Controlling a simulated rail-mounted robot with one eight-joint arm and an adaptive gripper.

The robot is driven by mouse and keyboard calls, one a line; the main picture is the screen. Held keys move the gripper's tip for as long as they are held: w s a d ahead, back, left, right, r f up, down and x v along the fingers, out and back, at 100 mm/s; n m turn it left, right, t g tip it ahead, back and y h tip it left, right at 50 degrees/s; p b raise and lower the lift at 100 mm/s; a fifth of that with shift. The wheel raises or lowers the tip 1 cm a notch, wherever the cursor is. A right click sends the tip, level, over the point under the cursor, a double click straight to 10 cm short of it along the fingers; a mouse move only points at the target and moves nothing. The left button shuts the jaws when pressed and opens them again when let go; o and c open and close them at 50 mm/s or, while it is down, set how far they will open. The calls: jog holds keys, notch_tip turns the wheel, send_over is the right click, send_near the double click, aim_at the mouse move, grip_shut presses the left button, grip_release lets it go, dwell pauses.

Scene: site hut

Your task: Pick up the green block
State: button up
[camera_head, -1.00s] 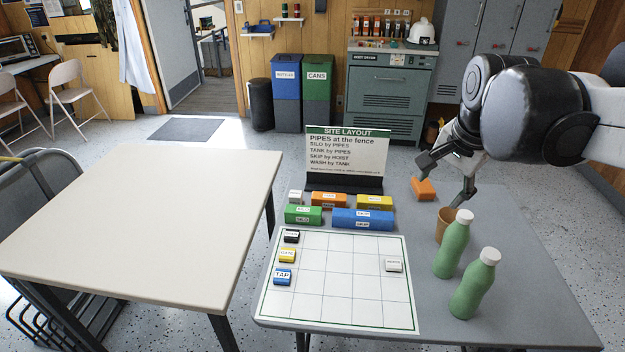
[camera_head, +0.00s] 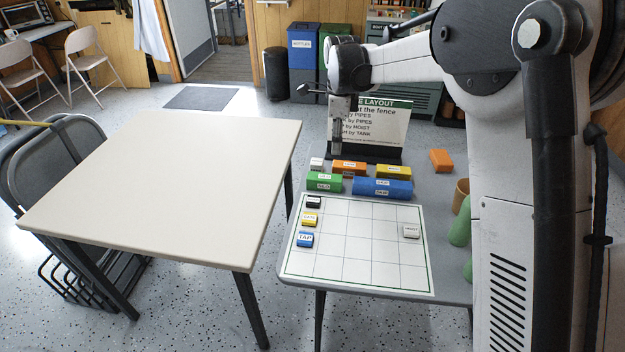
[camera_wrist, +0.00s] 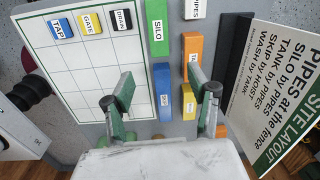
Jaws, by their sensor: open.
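The green block (camera_head: 324,182), labelled SILO, lies on the grey table just behind the gridded board, left of the long blue block. It also shows in the wrist view (camera_wrist: 158,28) at the top, ahead of the fingertips. My gripper (camera_head: 337,138) hangs above the back of the block rows, in front of the sign. In the wrist view my gripper (camera_wrist: 167,95) is open and empty, its two fingers apart above the blue block (camera_wrist: 163,106) and the yellow block (camera_wrist: 189,101). It is not touching the green block.
An orange block (camera_head: 349,167) and a white block (camera_head: 317,164) lie close behind the green one. The gridded board (camera_head: 345,236) carries small labelled tiles. The site layout sign (camera_head: 385,126) stands behind. A brown cup (camera_head: 461,194) and green bottles are right, partly hidden by my arm.

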aim_at(325, 176)
jog(key=shift+m, duration=0.5)
jog(key=a+f, duration=0.1)
jog(key=f, duration=0.2)
jog(key=a+f, duration=0.1)
jog(key=f, duration=0.3)
jog(key=w+a+f+b, duration=0.1)
jog(key=f, duration=0.3)
jog(key=shift+a, duration=0.1)
jog(key=shift+s+f+b, duration=0.2)
jog(key=shift+f+b, duration=0.35)
jog(key=shift+f, duration=2.15)
jog(key=shift+r, duration=0.1)
jog(key=c, duration=1.3)
